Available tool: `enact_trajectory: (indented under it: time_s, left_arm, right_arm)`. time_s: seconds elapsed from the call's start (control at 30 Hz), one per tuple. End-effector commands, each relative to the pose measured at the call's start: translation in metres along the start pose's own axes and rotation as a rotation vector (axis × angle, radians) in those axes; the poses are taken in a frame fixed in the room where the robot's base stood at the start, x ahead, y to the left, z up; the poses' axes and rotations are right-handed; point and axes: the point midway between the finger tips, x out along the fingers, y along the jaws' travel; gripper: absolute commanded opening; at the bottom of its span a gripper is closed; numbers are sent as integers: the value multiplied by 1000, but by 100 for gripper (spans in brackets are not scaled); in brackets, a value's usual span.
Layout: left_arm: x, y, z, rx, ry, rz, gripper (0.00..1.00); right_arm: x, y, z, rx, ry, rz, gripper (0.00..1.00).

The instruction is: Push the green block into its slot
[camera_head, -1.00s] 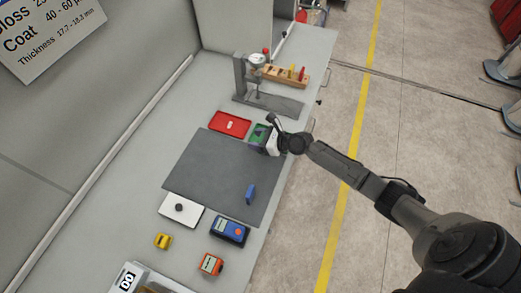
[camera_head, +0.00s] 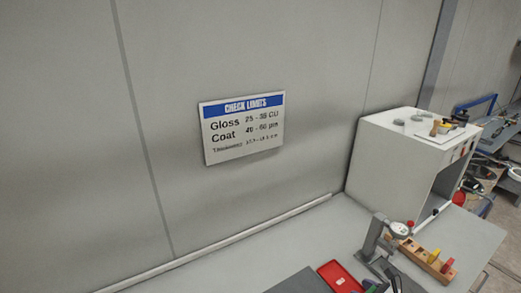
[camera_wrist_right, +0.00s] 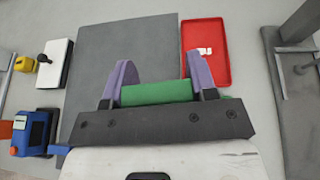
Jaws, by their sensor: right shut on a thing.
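In the right wrist view, my right gripper (camera_wrist_right: 157,93) has its two purple fingers closed on the sides of a green piece (camera_wrist_right: 157,91), which looks like the green block. It is over or near the table beside the dark grey mat; its height cannot be told. In the head view, only a bit of green and dark gripper parts show at the bottom edge. Which slot fits the green block cannot be told. My left gripper is not in view.
A red tray (camera_wrist_right: 206,72) lies by the grey mat (camera_wrist_right: 135,45). A dial gauge stand (camera_head: 372,240) is near the rack. A white cabinet (camera_head: 383,158) stands behind. A blue meter (camera_wrist_right: 33,133) and a white plate (camera_wrist_right: 55,62) are at left.

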Motion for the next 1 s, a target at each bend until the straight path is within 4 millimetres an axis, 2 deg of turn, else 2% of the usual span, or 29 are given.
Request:
enact_trajectory:
  time_s: [0.03, 0.2, 0.4, 0.6, 0.73, 0.87, 0.9, 1.0]
  left_arm:
    - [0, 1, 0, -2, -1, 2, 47]
    - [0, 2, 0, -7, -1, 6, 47]
    - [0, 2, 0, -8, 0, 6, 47]
    - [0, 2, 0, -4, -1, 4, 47]
    - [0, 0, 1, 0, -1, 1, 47]
    - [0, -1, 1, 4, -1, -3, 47]
    - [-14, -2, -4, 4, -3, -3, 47]
    - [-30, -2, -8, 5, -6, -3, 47]
  right_arm:
    - [-4, 14, 17, -20, -7, 32, 29]
    - [-31, 67, 77, -73, -8, 152, 29]
    - [-73, 126, 124, -116, -5, 264, 29]
    - [-109, 166, 150, -141, -3, 325, 29]
    - [-128, 186, 152, -146, 1, 347, 29]
    - [-126, 188, 127, -135, 4, 341, 29]
    - [-131, 186, 143, -139, -2, 339, 29]
    - [-135, 186, 155, -140, -3, 339, 29]
